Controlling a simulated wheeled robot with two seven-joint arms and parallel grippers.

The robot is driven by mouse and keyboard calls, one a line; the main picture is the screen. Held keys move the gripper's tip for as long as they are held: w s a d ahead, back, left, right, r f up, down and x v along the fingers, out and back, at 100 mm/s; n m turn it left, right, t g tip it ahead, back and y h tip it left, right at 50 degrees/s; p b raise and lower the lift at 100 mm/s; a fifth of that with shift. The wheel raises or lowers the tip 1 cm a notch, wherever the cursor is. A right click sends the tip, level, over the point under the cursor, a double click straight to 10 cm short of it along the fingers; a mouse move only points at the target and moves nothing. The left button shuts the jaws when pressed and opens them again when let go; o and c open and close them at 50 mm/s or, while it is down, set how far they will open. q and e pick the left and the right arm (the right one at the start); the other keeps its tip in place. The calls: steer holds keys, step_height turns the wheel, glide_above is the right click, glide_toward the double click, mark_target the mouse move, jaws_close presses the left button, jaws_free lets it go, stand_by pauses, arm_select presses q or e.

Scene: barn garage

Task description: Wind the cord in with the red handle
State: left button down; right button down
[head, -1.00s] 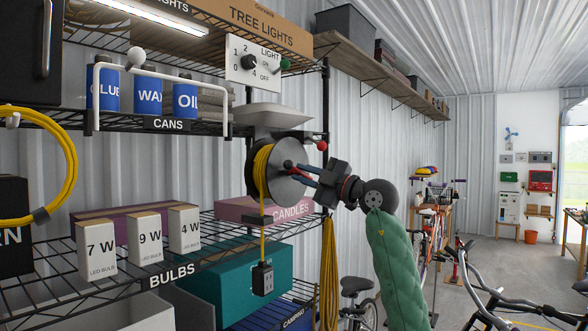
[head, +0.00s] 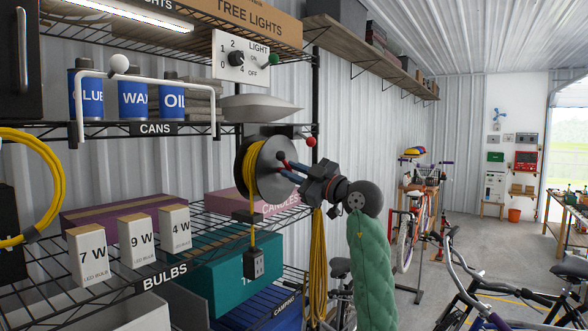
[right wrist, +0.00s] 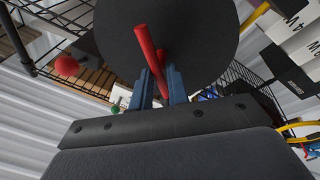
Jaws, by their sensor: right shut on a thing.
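The cord reel (head: 277,172) is a grey disc with yellow cord (head: 247,172) wound behind it, mounted at the shelf rack's end. Its red handle (right wrist: 147,48) sticks out from the disc in the right wrist view. My right gripper (head: 294,171) is shut on the handle; its blue fingers (right wrist: 160,86) sit on either side of it. The gripper partly hides the handle in the head view. Yellow cord hangs down from the reel to a dark socket block (head: 255,263) in front of the teal box. My left gripper is not in view.
A red ball knob (head: 311,142) stands close beside the reel, above my gripper. A pale tray-like piece (head: 262,107) is above it. Bulb boxes (head: 137,240) stand on the wire shelf to the left. Loose yellow cord (head: 318,265) hangs below. Bicycles (head: 500,290) stand at right.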

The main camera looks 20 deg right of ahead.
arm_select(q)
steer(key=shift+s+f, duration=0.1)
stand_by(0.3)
arm_select(e)
steer(key=c, duration=1.4)
jaws_free()
steer(key=shift+w+f, duration=0.1)
steer(key=shift+o, duration=0.2)
